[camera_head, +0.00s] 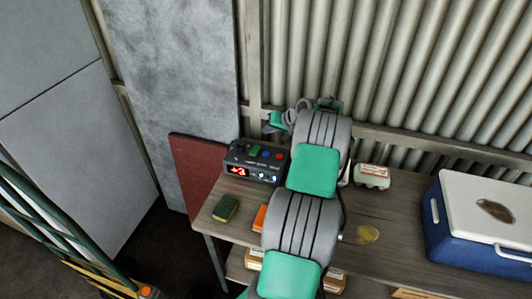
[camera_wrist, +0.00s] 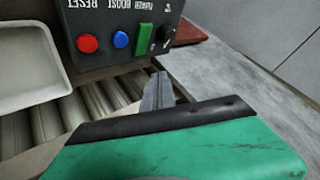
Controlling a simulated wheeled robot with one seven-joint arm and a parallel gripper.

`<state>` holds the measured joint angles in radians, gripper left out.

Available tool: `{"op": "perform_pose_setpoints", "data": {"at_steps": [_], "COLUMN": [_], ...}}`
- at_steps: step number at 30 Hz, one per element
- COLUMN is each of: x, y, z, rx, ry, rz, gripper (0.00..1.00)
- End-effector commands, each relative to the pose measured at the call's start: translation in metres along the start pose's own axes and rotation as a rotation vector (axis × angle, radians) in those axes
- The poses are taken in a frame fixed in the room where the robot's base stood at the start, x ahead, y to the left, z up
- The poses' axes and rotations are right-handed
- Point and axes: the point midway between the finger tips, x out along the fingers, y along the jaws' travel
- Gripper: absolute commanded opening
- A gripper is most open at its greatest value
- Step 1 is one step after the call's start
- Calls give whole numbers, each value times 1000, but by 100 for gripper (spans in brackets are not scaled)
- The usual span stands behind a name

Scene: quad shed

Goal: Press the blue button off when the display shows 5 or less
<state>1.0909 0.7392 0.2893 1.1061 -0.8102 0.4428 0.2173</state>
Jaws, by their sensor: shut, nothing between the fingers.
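A dark control box (camera_head: 256,164) sits on the wooden bench in the head view. Its red display (camera_head: 238,171) reads a 3 with a mark before it, which looks like a plus. In the wrist view the box appears upside down, with a round blue button (camera_wrist: 120,40) between a red button (camera_wrist: 88,43) and a green switch (camera_wrist: 144,38). A black knob (camera_wrist: 165,35) is beyond the green switch. My gripper (camera_wrist: 157,80) is shut and empty, with its tips near the box, below the green switch in the picture. In the head view my arm covers much of the gripper.
A green-and-yellow sponge (camera_head: 224,208) and an orange item (camera_head: 260,218) lie on the bench (camera_head: 400,212). A pale carton (camera_head: 371,176) and a blue cooler with a white lid (camera_head: 485,222) stand to the right. A corrugated wall (camera_head: 400,75) rises behind the bench.

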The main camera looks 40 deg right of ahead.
Motion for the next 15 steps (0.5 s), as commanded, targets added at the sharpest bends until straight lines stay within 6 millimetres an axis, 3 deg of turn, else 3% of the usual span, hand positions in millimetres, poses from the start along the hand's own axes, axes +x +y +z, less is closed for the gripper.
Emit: {"op": "perform_pose_setpoints", "data": {"at_steps": [8,15], "x": [4,24], "y": [3,17], "z": [4,18], "rx": [0,1], "ry": [-2,-4], "rz": [1,1], "gripper": [0,0]}}
